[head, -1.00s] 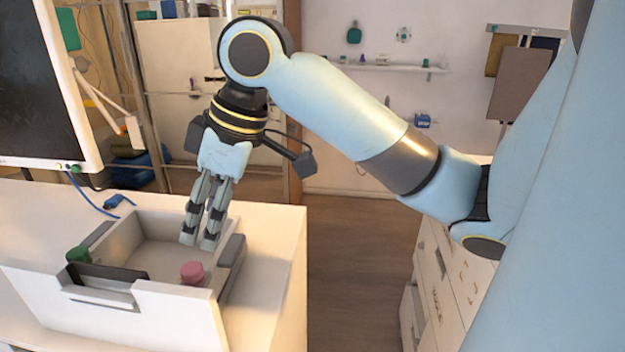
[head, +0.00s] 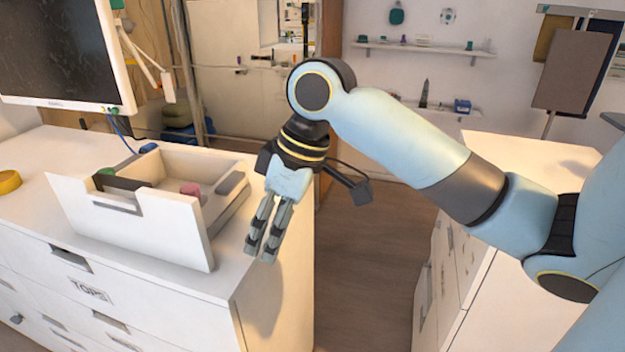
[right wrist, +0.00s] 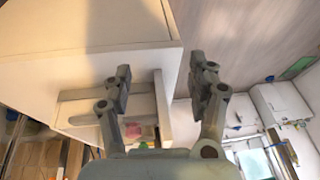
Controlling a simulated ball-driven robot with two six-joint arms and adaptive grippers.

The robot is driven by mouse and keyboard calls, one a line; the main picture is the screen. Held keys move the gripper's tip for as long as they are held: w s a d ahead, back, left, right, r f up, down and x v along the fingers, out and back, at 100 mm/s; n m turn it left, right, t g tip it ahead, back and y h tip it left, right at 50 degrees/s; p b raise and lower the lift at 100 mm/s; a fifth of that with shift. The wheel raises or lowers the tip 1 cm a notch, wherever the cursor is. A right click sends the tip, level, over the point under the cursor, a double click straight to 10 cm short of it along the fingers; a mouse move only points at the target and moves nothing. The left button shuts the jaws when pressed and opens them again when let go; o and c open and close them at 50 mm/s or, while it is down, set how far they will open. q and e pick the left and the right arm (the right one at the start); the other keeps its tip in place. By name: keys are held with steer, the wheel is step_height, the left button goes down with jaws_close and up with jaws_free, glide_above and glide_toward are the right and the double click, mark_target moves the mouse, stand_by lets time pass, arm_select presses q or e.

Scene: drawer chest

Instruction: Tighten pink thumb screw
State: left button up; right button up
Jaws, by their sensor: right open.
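The pink thumb screw (head: 190,190) sits inside the white drawer box (head: 150,230), near its front panel, in the head view. A green knob (head: 106,173) is at the left end of the same box. My right gripper (head: 262,250) is open and empty, to the right of the box and apart from the screw, near the right edge of the chest top. My left gripper is out of view.
The box stands on a white drawer chest (head: 130,290) with a label on its front. A monitor (head: 60,50) stands behind it at the left. A yellow ring (head: 9,182) lies at the far left. Open floor (head: 365,250) separates this chest from white drawers (head: 490,270) at the right.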

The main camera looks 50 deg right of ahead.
steer(key=s+d+f+m+b, duration=0.1)
steer(key=s+f+b, duration=0.1)
steer(key=f, duration=1)
steer(key=s+d+f+m+g+b, duration=0.1)
steer(key=f+b, duration=0.4)
steer(key=f, duration=0.8)
steer(key=shift+s+m, duration=0.55)
steer(key=shift+m, duration=0.25)
steer(key=shift+a+f, duration=0.1)
